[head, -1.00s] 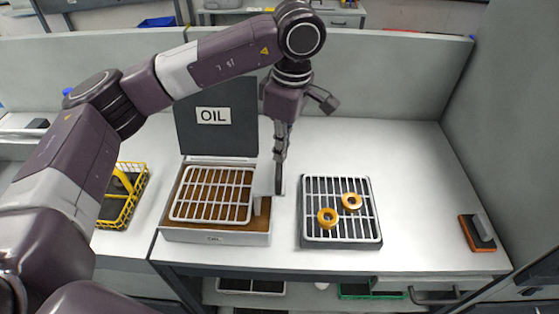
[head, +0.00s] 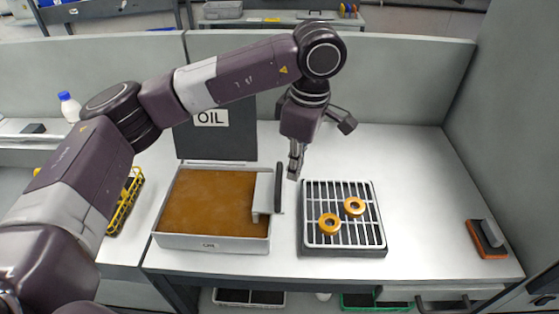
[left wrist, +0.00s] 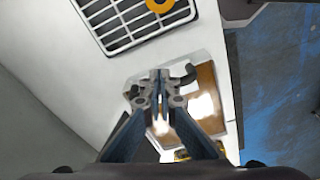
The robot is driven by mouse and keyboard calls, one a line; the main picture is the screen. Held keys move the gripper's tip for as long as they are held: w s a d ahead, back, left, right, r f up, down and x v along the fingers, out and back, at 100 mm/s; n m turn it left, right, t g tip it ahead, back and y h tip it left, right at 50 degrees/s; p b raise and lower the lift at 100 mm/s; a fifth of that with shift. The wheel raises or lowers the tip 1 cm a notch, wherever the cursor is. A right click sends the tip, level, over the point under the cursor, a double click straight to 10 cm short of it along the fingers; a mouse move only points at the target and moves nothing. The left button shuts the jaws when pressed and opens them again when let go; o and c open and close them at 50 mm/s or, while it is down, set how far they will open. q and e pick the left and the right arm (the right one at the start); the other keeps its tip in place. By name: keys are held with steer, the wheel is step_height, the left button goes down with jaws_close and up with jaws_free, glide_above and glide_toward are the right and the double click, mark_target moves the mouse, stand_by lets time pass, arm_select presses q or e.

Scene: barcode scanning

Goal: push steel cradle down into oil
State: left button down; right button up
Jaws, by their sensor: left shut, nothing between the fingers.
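The oil tank (head: 212,241) is a pale box of brown oil with a dark raised lid marked OIL (head: 212,145) behind it. The white grid of the steel cradle does not show; only the oil surface (head: 208,200) does. The cradle's pale side bracket (head: 262,195) and black upright handle (head: 279,188) stand above the oil at the tank's right side. My left gripper (head: 294,172) is shut and empty, pointing down just right of the handle. In the left wrist view its closed fingers (left wrist: 160,76) are beside the tank. My right gripper is not in view.
A draining rack (head: 343,242) with two orange rings (head: 330,224) (head: 354,207) stands right of the tank. A yellow wire basket (head: 125,205) is at the left. An orange and grey block (head: 487,238) lies far right. The table between is clear.

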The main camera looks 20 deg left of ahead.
arm_select(q)
steer(key=shift+a, duration=0.1)
step_height(320, 180, up, 12)
steer(key=d, duration=0.1)
steer(key=shift+d, duration=0.2)
steer(key=shift+f, duration=0.1)
stand_by(1.1)
